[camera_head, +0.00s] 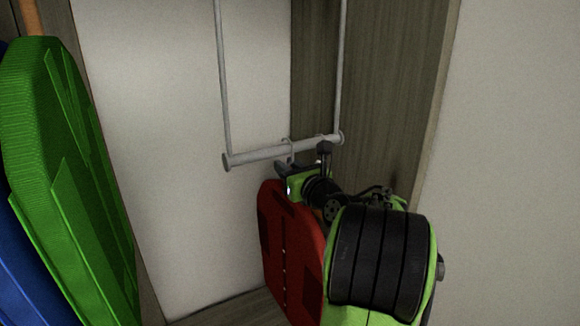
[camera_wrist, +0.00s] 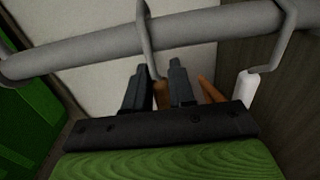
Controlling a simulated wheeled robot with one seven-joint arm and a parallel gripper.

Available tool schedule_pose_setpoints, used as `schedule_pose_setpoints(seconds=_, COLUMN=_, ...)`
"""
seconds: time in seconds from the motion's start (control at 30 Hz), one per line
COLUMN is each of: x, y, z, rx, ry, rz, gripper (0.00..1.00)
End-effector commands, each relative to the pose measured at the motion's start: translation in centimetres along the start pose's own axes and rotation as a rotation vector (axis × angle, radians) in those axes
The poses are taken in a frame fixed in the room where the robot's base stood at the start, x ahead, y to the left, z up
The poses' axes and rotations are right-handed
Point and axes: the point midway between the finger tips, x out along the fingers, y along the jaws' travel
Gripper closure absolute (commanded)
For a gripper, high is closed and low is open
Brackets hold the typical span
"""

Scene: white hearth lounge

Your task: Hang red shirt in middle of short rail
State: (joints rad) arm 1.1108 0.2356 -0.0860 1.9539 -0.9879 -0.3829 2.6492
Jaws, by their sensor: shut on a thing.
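The red shirt (camera_head: 290,250) hangs upright below my gripper (camera_head: 292,170) in the head view, partly hidden by my arm. The short grey rail (camera_head: 258,155) hangs from two rods just above my gripper. In the wrist view my gripper (camera_wrist: 160,80) is shut on the brown wooden hanger (camera_wrist: 162,97), below the rail (camera_wrist: 100,55). The hanger's grey hook (camera_wrist: 147,40) crosses the rail near its middle. Its top shows at the rail in the head view too. I cannot tell whether the rail bears its weight.
A second grey hook (camera_wrist: 287,40) with a white piece (camera_wrist: 247,86) below it is at the rail's right in the wrist view. A green garment (camera_head: 70,170) and a blue one (camera_head: 30,270) hang at the left. A wood panel (camera_head: 385,90) stands close behind the rail's right end.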

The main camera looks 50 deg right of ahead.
Motion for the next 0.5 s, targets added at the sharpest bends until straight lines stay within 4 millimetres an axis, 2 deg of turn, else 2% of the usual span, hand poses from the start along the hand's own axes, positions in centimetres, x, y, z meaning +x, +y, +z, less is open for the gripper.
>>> schedule_pose_setpoints(seconds=0.3, x=-0.02, y=0.03, z=-0.21, rx=-0.001, ry=-0.002, rz=0.001, gripper=1.0)
schedule_pose_setpoints(seconds=0.33, x=-0.02, y=0.03, z=-0.2, rx=-0.001, ry=-0.002, rz=0.001, gripper=0.73)
schedule_pose_setpoints(seconds=0.5, x=-0.02, y=0.03, z=-0.21, rx=-0.001, ry=-0.001, rz=0.001, gripper=0.47)
